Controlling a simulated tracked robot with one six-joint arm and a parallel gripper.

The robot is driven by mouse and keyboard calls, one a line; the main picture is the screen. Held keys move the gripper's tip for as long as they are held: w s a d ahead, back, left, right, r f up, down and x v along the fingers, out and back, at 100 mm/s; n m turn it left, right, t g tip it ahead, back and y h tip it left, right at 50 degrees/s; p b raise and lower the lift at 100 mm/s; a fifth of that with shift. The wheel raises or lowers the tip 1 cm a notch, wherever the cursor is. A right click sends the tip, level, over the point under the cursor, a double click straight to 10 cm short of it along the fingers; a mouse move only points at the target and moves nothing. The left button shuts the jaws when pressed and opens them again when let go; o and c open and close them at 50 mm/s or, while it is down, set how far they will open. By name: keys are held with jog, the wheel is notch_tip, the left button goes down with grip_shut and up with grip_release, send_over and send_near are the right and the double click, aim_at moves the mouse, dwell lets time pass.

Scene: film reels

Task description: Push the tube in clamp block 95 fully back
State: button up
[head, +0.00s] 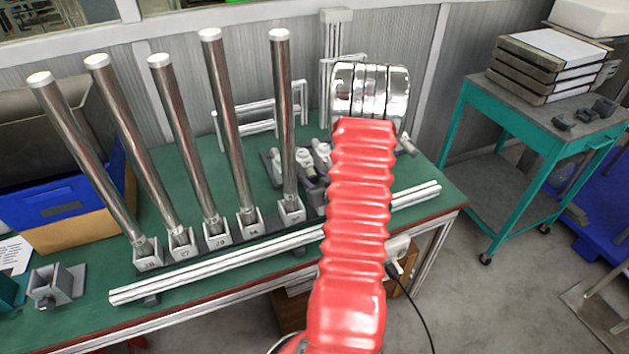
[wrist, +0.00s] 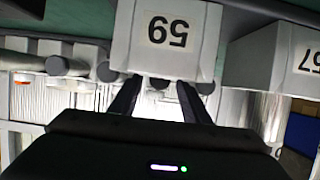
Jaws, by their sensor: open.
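Several steel tubes with white caps stand tilted in a row of numbered clamp blocks in the head view. The rightmost tube (head: 283,120) rises from the end block (head: 291,211), whose number is too small to read surely. A bright surface between the fingers is too washed out to identify. In the head view my red-sleeved arm hides the gripper.
Another labelled block (wrist: 275,58) stands close at right in the wrist view. A pale rail (head: 220,264) runs along the front of the green bench. A blue bin (head: 60,203) stands left; a teal cart (head: 545,117) stands right.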

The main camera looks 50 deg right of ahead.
jog(key=shift+c, duration=0.6)
grip_shut()
